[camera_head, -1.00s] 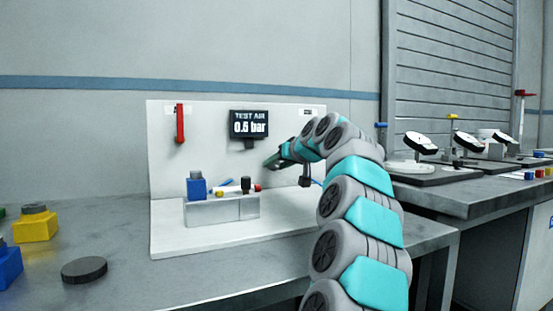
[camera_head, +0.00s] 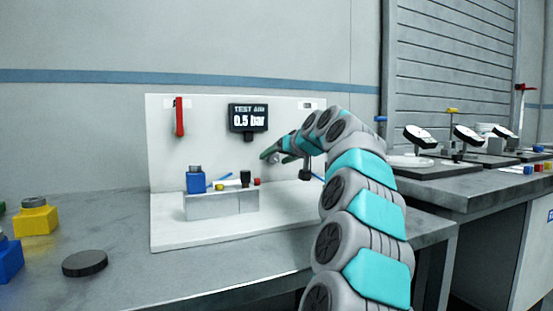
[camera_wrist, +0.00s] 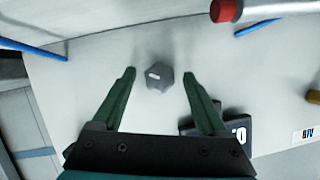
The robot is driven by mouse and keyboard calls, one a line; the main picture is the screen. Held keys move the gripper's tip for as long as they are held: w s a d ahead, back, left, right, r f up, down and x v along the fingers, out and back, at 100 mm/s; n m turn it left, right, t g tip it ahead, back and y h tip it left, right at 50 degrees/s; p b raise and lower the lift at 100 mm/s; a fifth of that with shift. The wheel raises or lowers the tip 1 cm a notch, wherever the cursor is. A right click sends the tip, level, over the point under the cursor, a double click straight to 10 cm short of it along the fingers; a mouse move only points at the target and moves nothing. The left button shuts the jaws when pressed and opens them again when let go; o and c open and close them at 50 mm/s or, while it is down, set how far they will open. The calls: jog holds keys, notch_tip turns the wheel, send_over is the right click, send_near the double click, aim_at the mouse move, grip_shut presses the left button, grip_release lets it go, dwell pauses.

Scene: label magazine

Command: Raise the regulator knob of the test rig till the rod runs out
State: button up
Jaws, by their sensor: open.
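The test rig is a white panel with a white base (camera_head: 170,238). Its dark display (camera_head: 248,118) reads TEST AIR 0.5 bar. The regulator knob is grey and faceted with a pale mark; it shows in the wrist view (camera_wrist: 160,75) and is small in the head view (camera_head: 276,158). My gripper (camera_wrist: 159,73) is open, with one dark green finger on each side of the knob and a visible gap on both sides. In the head view my gripper (camera_head: 275,156) is at the panel, right of and below the display. A fixture block (camera_head: 222,206) carries a blue part (camera_head: 196,181) and small yellow, black and red parts.
A red handle (camera_head: 179,118) hangs at the panel's upper left. Yellow (camera_head: 36,222) and blue (camera_head: 8,262) blocks and a dark disc (camera_head: 85,263) are on the bench at left. In the wrist view, a red-ended cylinder (camera_wrist: 226,10) is near the top.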

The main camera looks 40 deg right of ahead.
jog(key=v, duration=0.7)
jog(key=shift+s, duration=0.25)
jog(key=shift+a+r, duration=0.1)
dwell(1.4)
